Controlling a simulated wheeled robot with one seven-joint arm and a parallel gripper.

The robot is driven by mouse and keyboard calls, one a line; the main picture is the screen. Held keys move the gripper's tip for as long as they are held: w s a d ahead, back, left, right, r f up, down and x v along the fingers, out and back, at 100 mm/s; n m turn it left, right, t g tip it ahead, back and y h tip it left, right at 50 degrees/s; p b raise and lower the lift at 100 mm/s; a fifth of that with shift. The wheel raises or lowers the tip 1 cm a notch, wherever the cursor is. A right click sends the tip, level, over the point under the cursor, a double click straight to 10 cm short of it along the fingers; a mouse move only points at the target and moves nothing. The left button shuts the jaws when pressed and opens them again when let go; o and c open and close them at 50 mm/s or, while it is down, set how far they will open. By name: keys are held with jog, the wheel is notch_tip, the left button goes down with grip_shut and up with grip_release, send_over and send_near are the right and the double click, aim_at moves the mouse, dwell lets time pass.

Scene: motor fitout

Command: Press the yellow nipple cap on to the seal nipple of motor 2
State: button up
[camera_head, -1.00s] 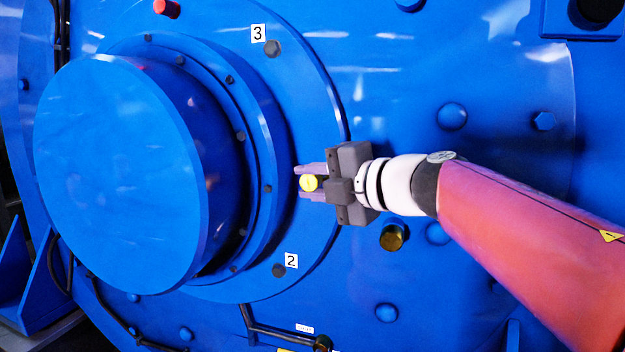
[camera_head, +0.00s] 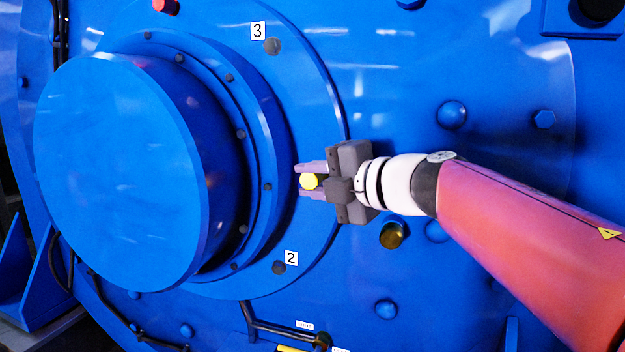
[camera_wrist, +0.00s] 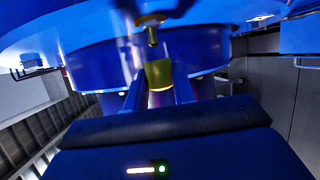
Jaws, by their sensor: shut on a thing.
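My gripper (camera_head: 312,181) is shut on the yellow nipple cap (camera_head: 309,181), with its fingers pointing left in front of the blue motor (camera_head: 120,175). In the wrist view the yellow cap (camera_wrist: 159,74) sits between the fingertips. A brass-coloured nipple (camera_wrist: 152,32) shows just beyond the cap, a little left of it in the picture. The cap and nipple look apart there. I cannot make out this nipple in the head view, and contact between them cannot be judged from it.
Labels 3 (camera_head: 258,31) and 2 (camera_head: 291,258) stand beside dark bolts on the motor's flange. A brass and black fitting (camera_head: 394,235) juts out below my wrist. A red plug (camera_head: 166,6) is at the top. A dark cable (camera_head: 280,331) runs along the bottom.

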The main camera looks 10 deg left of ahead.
jog(key=shift+w+d+p, duration=0.15)
jog(key=shift+w+p, duration=0.7)
jog(key=shift+w, duration=0.7)
jog(key=o, duration=1)
send_near(319, 175)
jog(key=w+a, duration=0.1)
jog(key=w+a+f, duration=0.1)
jog(key=w, duration=0.1)
jog(key=shift+a, duration=0.2)
jog(key=shift+w, duration=0.1)
